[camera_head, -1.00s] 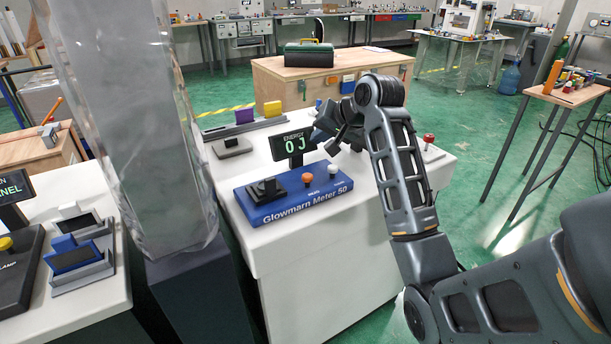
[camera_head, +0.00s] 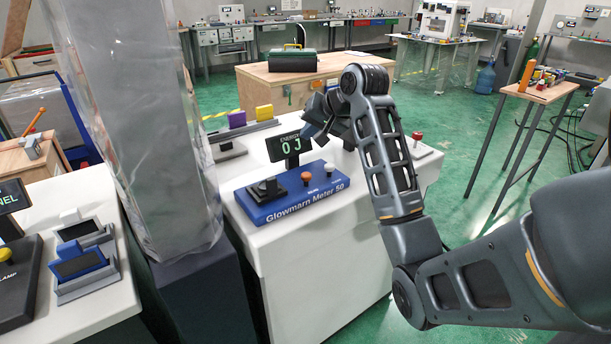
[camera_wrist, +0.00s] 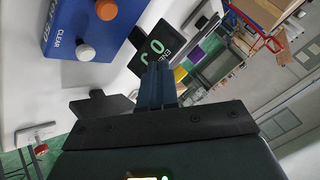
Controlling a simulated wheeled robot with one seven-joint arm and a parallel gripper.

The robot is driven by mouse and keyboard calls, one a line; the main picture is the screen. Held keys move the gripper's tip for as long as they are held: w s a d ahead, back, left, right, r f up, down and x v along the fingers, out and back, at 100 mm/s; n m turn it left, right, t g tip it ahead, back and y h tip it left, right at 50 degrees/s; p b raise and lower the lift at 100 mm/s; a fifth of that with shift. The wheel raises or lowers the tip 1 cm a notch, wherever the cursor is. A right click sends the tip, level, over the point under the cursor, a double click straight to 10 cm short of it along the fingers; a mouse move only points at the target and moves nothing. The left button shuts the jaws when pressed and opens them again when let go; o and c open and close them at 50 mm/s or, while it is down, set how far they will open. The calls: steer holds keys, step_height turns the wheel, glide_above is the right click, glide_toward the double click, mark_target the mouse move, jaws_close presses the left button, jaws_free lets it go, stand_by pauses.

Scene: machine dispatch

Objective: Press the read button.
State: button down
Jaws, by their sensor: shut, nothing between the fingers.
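The blue Glowmarn Meter 50 (camera_head: 300,203) sits on a white bench, with an orange button (camera_head: 306,178) and a white button (camera_head: 329,168) on top. The small label by the orange button appears to say READ. In the wrist view the white button (camera_wrist: 85,51) is beside the word CLEAR, and the orange button (camera_wrist: 107,9) is at the top edge. The display (camera_head: 288,147) reads 0 J. My gripper (camera_head: 322,118) is behind the meter near the display, above the bench and apart from both buttons. Its fingers (camera_wrist: 158,85) are shut and empty.
A red-topped button (camera_head: 417,136) stands at the bench's right end. A black socket (camera_head: 267,188) is on the meter's left. Purple (camera_head: 237,119) and yellow (camera_head: 264,112) blocks stand behind. A wrapped grey column (camera_head: 140,120) rises at the left.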

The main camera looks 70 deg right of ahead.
steer(key=b, duration=0.8)
glide_above(309, 175)
step_height(309, 175, down, 7)
steer(key=shift+s+r, duration=0.1)
steer(key=shift+r, duration=0.05)
steer(key=shift+a+f, duration=0.1)
steer(key=shift+f, duration=0.9)
steer(key=shift+f, duration=0.15)
stand_by(0.6)
steer(key=shift+f+p, duration=0.25)
steer(key=shift+p, duration=0.05)
steer(key=shift+f, duration=0.6)
stand_by(0.7)
steer(key=shift+r, duration=0.2)
steer(key=shift+r+p, duration=0.85)
steer(key=shift+p, duration=0.35)
